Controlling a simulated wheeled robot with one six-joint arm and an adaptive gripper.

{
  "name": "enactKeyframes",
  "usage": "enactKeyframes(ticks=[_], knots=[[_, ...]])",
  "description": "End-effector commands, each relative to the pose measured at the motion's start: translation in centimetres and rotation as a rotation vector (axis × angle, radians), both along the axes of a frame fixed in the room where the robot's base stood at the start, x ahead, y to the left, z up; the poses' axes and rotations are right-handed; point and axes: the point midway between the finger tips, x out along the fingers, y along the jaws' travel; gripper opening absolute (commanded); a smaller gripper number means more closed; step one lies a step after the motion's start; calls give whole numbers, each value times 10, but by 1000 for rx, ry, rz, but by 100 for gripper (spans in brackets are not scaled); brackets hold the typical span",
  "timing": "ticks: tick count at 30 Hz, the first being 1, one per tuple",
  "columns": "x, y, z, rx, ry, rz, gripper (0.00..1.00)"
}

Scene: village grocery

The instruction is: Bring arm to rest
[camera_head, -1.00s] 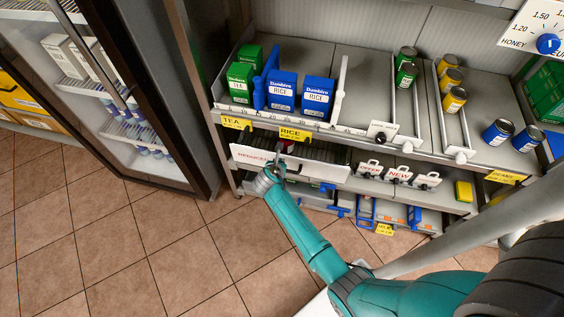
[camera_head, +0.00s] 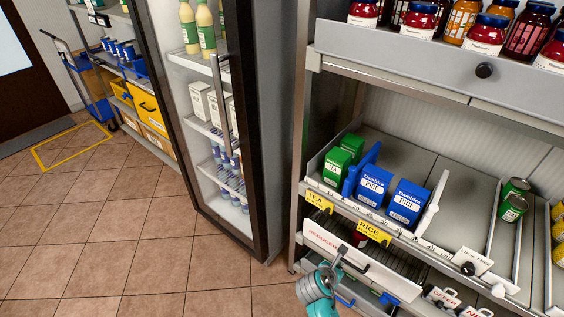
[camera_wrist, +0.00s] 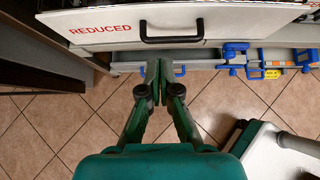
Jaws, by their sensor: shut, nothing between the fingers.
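My gripper (camera_wrist: 158,70) is shut and empty in the wrist view. Its fingertips sit just below the black handle (camera_wrist: 172,38) of the drawer marked REDUCED (camera_wrist: 105,27), apart from it in the picture. In the head view the end of my teal arm shows at the bottom, in front of the REDUCED drawer front (camera_head: 322,240).
A glass-door fridge (camera_head: 205,125) stands to the left. Tiled floor (camera_head: 110,250) is open at the left. Blue-handled items (camera_wrist: 232,55) sit low under the drawer.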

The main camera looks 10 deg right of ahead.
Motion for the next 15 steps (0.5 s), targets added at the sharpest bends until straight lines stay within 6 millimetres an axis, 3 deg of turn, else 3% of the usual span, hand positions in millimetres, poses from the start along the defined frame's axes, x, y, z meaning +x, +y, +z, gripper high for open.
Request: enactKeyframes(ticks=[4,8,15], knots=[[-5,1,-3,12,-11,-3,0],[-25,6,-14,83,-78,-26,0],[-94,29,-33,364,-309,-130,0]])
